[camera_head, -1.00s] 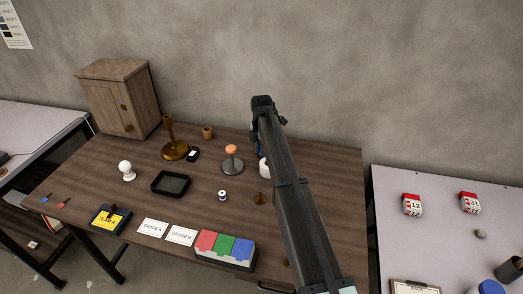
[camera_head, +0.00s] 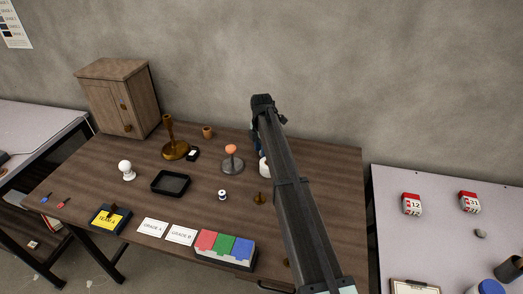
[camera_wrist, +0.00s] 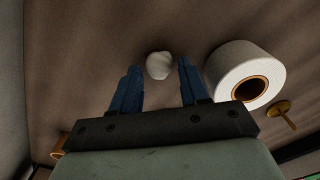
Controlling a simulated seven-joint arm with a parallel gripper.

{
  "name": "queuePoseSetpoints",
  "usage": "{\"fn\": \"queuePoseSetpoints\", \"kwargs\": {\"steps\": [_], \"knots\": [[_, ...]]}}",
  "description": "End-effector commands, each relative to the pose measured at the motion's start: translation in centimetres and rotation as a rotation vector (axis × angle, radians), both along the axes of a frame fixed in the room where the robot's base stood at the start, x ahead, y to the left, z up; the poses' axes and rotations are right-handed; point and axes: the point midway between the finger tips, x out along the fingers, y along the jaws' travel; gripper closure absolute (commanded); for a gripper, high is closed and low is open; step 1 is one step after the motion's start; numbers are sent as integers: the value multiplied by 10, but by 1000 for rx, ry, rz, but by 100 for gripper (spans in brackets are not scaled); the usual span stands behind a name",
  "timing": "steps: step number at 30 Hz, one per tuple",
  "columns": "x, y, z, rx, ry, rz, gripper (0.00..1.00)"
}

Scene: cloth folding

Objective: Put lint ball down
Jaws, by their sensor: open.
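The lint ball (camera_wrist: 159,65) is a small whitish lump in the wrist view. It lies on or close to the brown wooden surface, at the fingertips. My gripper (camera_wrist: 158,72) has two blue fingers, spread apart on either side of the ball with visible gaps, so it is open and not closed on it. In the head view, my dark arm hides the ball and most of the gripper; only a bit of blue finger (camera_head: 256,143) shows at its left edge.
A white roll with a brown core (camera_wrist: 233,60) stands close right of the fingers. On the wooden table (camera_head: 130,205) are a grey stand with an orange top (camera_head: 232,162), a black tray (camera_head: 171,173) and coloured boxes (camera_head: 225,247).

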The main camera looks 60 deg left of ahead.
Motion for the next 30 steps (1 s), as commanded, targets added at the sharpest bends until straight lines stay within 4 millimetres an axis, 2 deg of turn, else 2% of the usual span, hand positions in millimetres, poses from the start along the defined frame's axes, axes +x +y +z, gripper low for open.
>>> {"fn": "queuePoseSetpoints", "kwargs": {"steps": [15, 18, 24, 30], "knots": [[0, 1, 88, 2, -1, 0, 55], [0, 0, 100, 1, 0, 0, 55], [0, 0, 115, 1, 0, 0, 55], [0, 0, 118, 0, 0, 0, 55]]}}
